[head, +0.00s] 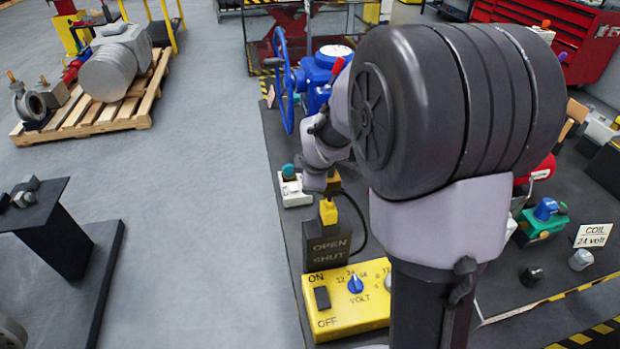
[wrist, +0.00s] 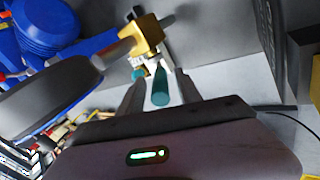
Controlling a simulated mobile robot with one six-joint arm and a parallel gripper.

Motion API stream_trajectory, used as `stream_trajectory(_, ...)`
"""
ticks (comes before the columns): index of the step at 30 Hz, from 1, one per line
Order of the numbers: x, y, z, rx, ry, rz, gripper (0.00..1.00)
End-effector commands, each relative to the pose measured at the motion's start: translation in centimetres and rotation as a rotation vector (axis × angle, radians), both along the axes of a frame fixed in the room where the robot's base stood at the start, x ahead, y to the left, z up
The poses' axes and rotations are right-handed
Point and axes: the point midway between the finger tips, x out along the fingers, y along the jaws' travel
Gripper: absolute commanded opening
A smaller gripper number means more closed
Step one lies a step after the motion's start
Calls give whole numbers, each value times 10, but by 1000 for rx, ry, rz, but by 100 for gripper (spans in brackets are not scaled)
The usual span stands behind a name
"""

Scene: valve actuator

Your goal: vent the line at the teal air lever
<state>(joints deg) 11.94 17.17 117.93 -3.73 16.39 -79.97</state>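The teal air lever (wrist: 160,88) shows in the wrist view, just in front of a brass valve body (wrist: 146,36). My gripper (wrist: 157,82) is open, with one finger on each side of the lever. A gap shows between the lever and each finger, so I see no grip on it. A smaller teal piece (wrist: 138,73) sits by the left finger. In the head view my own arm hides the lever and most of my gripper.
A blue actuator (head: 318,72) with a blue handwheel (head: 283,80) stands behind my arm. A dark rounded part (wrist: 50,98) lies close left in the wrist view.

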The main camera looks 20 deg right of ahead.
Motion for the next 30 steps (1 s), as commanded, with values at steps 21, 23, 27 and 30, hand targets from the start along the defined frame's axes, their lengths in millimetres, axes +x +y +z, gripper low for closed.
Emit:
stream_trajectory(21, -59, 12, 108, 0, -3, -1, 41)
stream_trajectory(23, -66, 14, 120, 0, -3, -1, 41)
stream_trajectory(27, -79, 17, 140, 0, -1, 0, 41)
stream_trajectory(30, -85, 18, 147, 0, -1, -1, 41)
